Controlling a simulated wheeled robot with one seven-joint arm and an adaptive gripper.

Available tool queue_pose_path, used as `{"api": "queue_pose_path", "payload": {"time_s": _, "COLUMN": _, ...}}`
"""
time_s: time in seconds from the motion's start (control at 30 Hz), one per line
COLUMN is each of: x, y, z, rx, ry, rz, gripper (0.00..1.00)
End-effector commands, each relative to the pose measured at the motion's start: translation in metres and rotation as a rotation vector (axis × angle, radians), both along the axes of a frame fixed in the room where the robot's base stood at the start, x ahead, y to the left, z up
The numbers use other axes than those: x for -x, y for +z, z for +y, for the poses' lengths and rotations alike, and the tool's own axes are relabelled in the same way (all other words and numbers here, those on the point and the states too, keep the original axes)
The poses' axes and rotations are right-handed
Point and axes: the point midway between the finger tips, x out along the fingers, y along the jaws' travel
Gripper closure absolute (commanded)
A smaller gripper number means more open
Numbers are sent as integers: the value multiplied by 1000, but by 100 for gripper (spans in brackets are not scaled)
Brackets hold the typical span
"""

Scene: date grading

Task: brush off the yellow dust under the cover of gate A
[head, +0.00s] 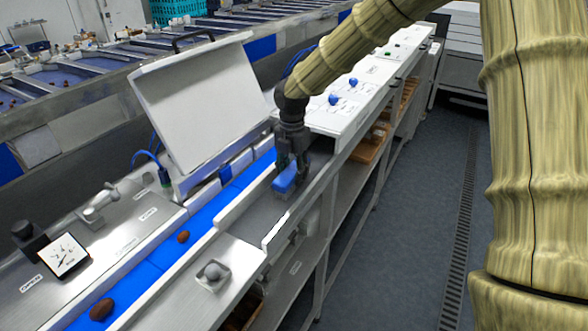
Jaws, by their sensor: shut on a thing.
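A white cover (198,100) with a black handle stands raised beside the blue belt; its label cannot be read from here. My gripper (290,166) points down in front of the raised cover and is shut on a blue brush (286,181), of which mainly the blue body shows. The brush is over a grey metal channel (247,207) beside the belt; I cannot tell whether it touches the surface. No yellow dust can be made out in this view. My gripper and the brush hide part of the channel.
The blue belt (150,268) carries brown dates (183,236). A knob on a plate (213,273), a dial gauge (62,255) and a metal lever (98,203) are near the belt. A white panel with blue knobs (353,82) extends behind. The floor (410,220) at right is clear.

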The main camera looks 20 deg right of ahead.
Motion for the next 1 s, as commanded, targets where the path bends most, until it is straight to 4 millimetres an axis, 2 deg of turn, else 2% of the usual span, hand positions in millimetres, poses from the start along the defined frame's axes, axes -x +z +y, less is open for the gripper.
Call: {"api": "queue_pose_path", "payload": {"time_s": 1.0, "x": 27, "y": -3, "z": 34, "rx": 1, "ry": 1, "rz": 1, "gripper": 91}}
